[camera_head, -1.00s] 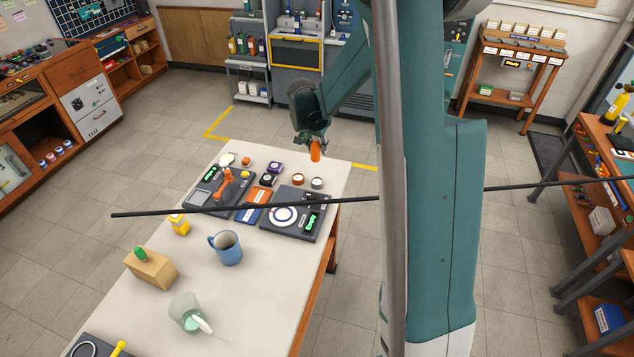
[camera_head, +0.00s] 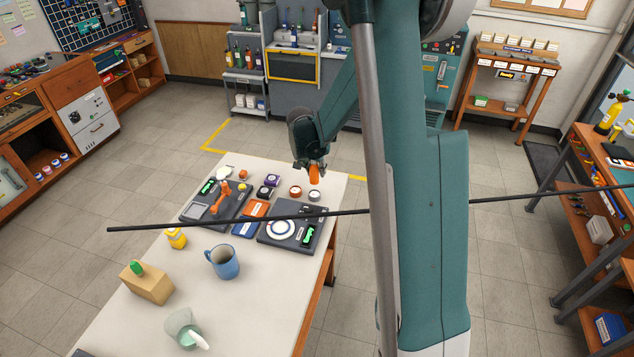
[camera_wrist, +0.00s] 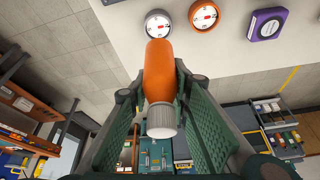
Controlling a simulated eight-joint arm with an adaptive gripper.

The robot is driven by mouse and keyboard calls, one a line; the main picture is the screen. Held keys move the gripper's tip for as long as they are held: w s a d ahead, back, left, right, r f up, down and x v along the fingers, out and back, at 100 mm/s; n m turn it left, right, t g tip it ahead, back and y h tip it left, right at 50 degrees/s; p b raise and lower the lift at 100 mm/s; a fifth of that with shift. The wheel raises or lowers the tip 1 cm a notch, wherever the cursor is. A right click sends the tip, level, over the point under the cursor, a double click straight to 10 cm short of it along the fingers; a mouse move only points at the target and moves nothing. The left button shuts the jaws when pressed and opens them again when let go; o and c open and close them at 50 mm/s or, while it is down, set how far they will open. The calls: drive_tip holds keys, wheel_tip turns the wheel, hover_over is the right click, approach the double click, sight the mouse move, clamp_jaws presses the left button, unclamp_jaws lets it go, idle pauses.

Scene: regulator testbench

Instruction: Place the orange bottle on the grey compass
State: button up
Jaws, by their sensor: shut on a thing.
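The orange bottle (camera_head: 314,171) hangs in my gripper (camera_head: 315,164) above the far right end of the white table. In the wrist view the bottle (camera_wrist: 161,73) has a ribbed grey cap (camera_wrist: 162,120), which points toward the camera. My gripper (camera_wrist: 160,95) is shut on the bottle, one green finger on each side. The grey compass (camera_head: 314,195) lies on the table near the far right corner, just below the bottle in the head view. In the wrist view the grey compass (camera_wrist: 157,23) shows just beyond the bottle's far end, partly covered by it.
An orange compass (camera_head: 295,191) lies directly left of the grey one, with a purple one (camera_head: 272,180) farther left. Dark testbench devices (camera_head: 292,233), a blue mug (camera_head: 223,262) and a wooden block (camera_head: 147,284) stand nearer. A thin dark rod crosses the head view.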

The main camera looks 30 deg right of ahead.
sight(317, 180)
drive_tip(key=shift+f, duration=0.9)
drive_tip(key=shift+f, duration=1.9)
drive_tip(key=shift+f, duration=0.2)
drive_tip(key=o, duration=0.9)
drive_tip(key=shift+r, duration=0.15)
